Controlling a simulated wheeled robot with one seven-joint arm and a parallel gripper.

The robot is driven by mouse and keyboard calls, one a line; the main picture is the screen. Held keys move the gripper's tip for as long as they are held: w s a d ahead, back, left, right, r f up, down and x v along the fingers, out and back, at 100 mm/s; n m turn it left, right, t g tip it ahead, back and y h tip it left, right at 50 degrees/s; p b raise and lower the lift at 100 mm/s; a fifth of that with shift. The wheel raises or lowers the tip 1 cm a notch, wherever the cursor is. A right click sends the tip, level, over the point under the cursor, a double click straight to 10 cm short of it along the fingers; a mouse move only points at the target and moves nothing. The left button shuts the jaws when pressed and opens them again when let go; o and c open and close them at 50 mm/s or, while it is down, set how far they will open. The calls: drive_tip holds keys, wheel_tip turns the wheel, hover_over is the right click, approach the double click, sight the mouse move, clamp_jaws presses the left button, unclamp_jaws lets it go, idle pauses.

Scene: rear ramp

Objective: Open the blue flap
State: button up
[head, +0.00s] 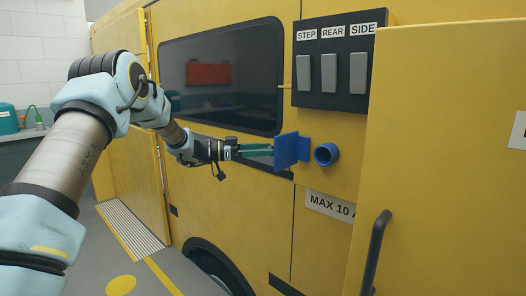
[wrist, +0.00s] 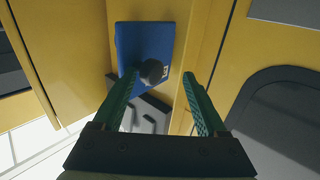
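The blue flap (head: 286,151) stands out from the yellow vehicle side at an angle. The round blue socket (head: 326,154) to its right is uncovered. In the wrist view, the fingers are apart (wrist: 160,80), one on each side of the knob's line. I cannot tell whether they touch the flap. The knob is hidden in the head view.
A black panel (head: 333,101) with several grey switches labelled STEP, REAR and SIDE is above the socket. A yellow door (head: 450,150) with a dark handle (head: 375,250) stands at the right. A dark window (head: 222,75) is behind my arm.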

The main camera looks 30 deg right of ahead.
drive_tip(key=b+v, duration=0.3)
drive_tip(key=v, duration=0.7)
drive_tip(key=shift+w+a, duration=0.2)
drive_tip(key=shift+a, duration=0.15)
drive_tip(key=s+d+m+t, duration=0.1)
drive_tip(key=d+m+t, duration=0.1)
drive_tip(key=d+m, duration=0.2)
drive_tip(key=s+d+m+t+h+b, duration=0.1)
drive_tip(key=d+m+t, duration=0.1)
drive_tip(key=d+m, duration=0.3)
drive_tip(key=s+d+m+t, duration=0.1)
drive_tip(key=d+m+t, duration=0.1)
drive_tip(key=d+m, duration=0.3)
drive_tip(key=shift+f+h+b, duration=0.1)
drive_tip(key=shift+h+b, duration=0.2)
drive_tip(key=shift+c, duration=0.2)
drive_tip(key=shift+a, duration=0.1)
clamp_jaws()
idle(1.0)
